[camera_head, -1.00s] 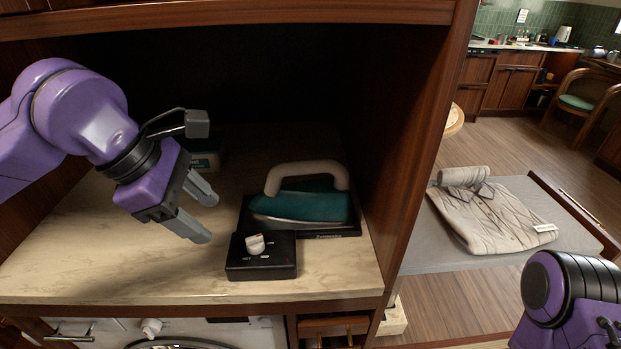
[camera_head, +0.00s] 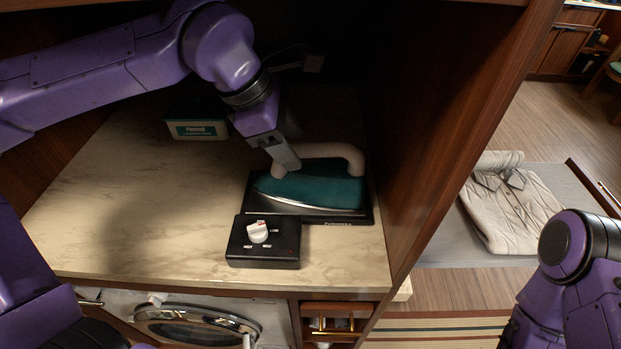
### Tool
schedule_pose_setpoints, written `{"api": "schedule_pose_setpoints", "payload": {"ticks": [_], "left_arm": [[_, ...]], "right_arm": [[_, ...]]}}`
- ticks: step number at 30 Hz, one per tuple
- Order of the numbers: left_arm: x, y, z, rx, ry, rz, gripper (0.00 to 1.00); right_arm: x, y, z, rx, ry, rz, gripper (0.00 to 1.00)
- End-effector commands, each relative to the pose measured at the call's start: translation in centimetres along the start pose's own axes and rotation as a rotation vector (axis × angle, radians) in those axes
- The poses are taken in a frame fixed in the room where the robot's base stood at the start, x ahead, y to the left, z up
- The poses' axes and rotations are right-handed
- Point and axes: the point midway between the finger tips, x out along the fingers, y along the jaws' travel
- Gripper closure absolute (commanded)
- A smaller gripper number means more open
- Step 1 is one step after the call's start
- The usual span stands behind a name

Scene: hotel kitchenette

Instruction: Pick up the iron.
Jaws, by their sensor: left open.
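The iron (camera_head: 312,190) has a teal body and a beige looped handle (camera_head: 345,154). It rests on a black base (camera_head: 350,214) toward the right side of the marble counter inside the wooden alcove. My left gripper (camera_head: 284,158) is open and points down at the left end of the handle. One finger overlaps the handle's left end in the picture; the other is hidden, so I cannot tell whether the handle is between them. My right arm shows at the right edge, but its gripper is out of view.
A black control box with a white knob (camera_head: 258,232) sits in front of the iron. A teal and white box (camera_head: 196,128) stands at the back left. The alcove's right wall (camera_head: 455,140) is close beside the iron. The left counter (camera_head: 120,205) is clear. A folded shirt (camera_head: 505,210) lies outside.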

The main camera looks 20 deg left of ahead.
Motion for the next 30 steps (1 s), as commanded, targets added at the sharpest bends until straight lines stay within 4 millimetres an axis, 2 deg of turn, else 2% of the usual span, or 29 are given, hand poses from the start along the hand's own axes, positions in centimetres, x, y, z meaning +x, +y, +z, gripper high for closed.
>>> {"api": "schedule_pose_setpoints", "payload": {"ticks": [3,7,12,13,15,18,30], "left_arm": [[0.7,0.9,1.8,0.001,0.002,-0.001,0.43],[1.9,0.8,1.6,-0.001,0.000,0.000,0.43],[2.0,0.8,1.5,-0.001,-0.001,0.002,0.43],[2.0,0.8,1.5,-0.001,-0.001,0.002,0.50],[2.0,0.8,1.5,-0.001,-0.001,0.002,0.72],[2.0,0.8,1.5,-0.001,-0.001,0.002,1.00],[1.9,0.8,1.5,0.000,0.000,0.002,1.00]], "right_arm": [[-0.8,0.1,-0.3,0.000,0.000,0.000,0.57],[-1.1,0.1,-0.5,0.000,0.000,0.000,0.57],[-1.0,0.1,-0.4,0.000,0.000,0.000,0.57],[-1.0,0.1,-0.4,0.000,0.000,0.000,0.57],[-1.0,0.1,-0.4,0.000,0.000,0.000,0.57],[-1.0,0.1,-0.4,0.000,0.000,0.000,0.57],[-1.0,0.1,-0.4,0.000,0.000,0.000,0.57]]}}
